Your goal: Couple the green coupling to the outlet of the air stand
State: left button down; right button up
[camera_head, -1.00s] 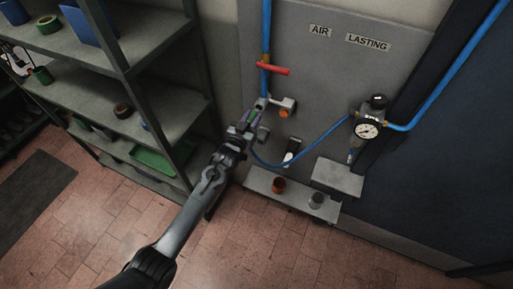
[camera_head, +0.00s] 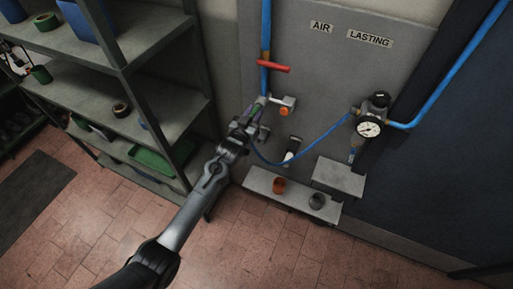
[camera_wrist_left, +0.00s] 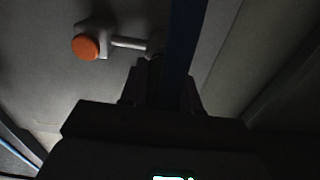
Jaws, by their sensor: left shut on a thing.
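The air stand (camera_head: 325,90) is a grey panel with a vertical blue pipe, a red lever (camera_head: 273,67) and an outlet (camera_head: 267,99) below it. Beside the outlet is a grey block with an orange button (camera_head: 285,111), also large in the left wrist view (camera_wrist_left: 86,47). My left gripper (camera_head: 251,119) is at the outlet, just below and left of it. It is shut on the green coupling (camera_head: 258,104), of which only a faint greenish bit shows. Whether the coupling touches the outlet cannot be told. The fingers (camera_wrist_left: 160,85) are dark in the wrist view. My right gripper is not in view.
A thin blue hose (camera_head: 300,157) sags from near the gripper to the gauge (camera_head: 368,127). A small ledge (camera_head: 262,187) below holds a brown cup and a grey cup. A grey shelf unit (camera_head: 160,105) stands close on the left.

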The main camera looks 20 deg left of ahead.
pick_arm(q)
jog(key=shift+w+b, duration=0.3)
jog(key=c, duration=1.3)
grip_release()
jog(key=o, duration=0.6)
jog(key=shift+w, duration=0.15)
jog(key=shift+c, duration=0.2)
